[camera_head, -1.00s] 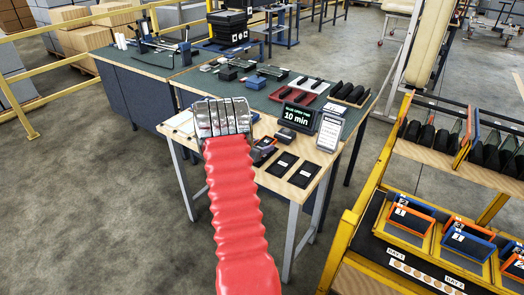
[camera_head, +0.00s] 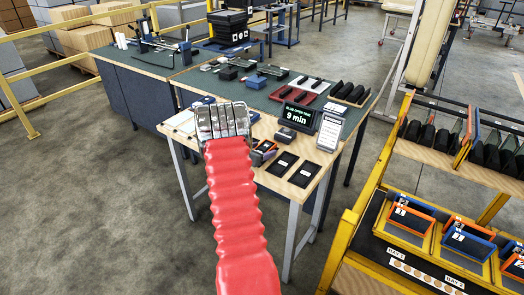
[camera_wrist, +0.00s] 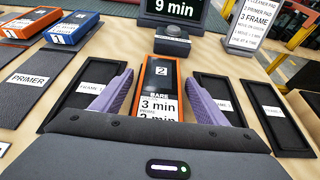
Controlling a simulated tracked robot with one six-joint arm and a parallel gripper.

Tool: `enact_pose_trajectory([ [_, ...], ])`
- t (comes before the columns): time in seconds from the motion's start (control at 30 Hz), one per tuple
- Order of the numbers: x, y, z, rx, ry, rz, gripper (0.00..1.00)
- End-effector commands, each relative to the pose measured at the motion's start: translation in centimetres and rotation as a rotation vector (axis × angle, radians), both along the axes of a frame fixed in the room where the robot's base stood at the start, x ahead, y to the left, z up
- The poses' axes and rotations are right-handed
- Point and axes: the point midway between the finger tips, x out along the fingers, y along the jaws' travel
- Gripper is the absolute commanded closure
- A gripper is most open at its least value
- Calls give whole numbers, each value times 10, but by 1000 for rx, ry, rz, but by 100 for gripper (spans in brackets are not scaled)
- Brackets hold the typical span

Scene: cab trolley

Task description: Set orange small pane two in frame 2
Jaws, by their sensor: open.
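Orange small pane two (camera_wrist: 162,71), an orange-edged block with a dark top marked "2" and a white "BARE" label, lies on the bench in the wrist view. My gripper (camera_wrist: 163,88) is open, with its purple fingers either side of the pane and a gap showing on each side. The gripper body covers the pane's near end. Black frames labelled "FRAME" lie to the left (camera_wrist: 88,90) and right (camera_wrist: 220,98) of the pane, with another farther right (camera_wrist: 278,118). Their numbers are hard to read. In the head view my gripper (camera_head: 226,118) hides its own fingertips.
A timer (camera_head: 303,118) reads "9 min" beside an upright instruction card (camera_head: 329,133). A grey device (camera_wrist: 172,42) stands beyond the pane. A primer pad (camera_wrist: 36,82) and orange and blue panes marked "1" (camera_wrist: 72,29) are at left. A yellow rack (camera_head: 352,215) stands right of the bench.

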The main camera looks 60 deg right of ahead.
Motion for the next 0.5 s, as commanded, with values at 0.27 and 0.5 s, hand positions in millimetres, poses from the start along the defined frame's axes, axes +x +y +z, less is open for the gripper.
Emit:
enact_pose_trajectory([
  [0.27,2,6,5,-1,-1,2,33],
  [0.5,7,36,18,0,0,2,33],
])
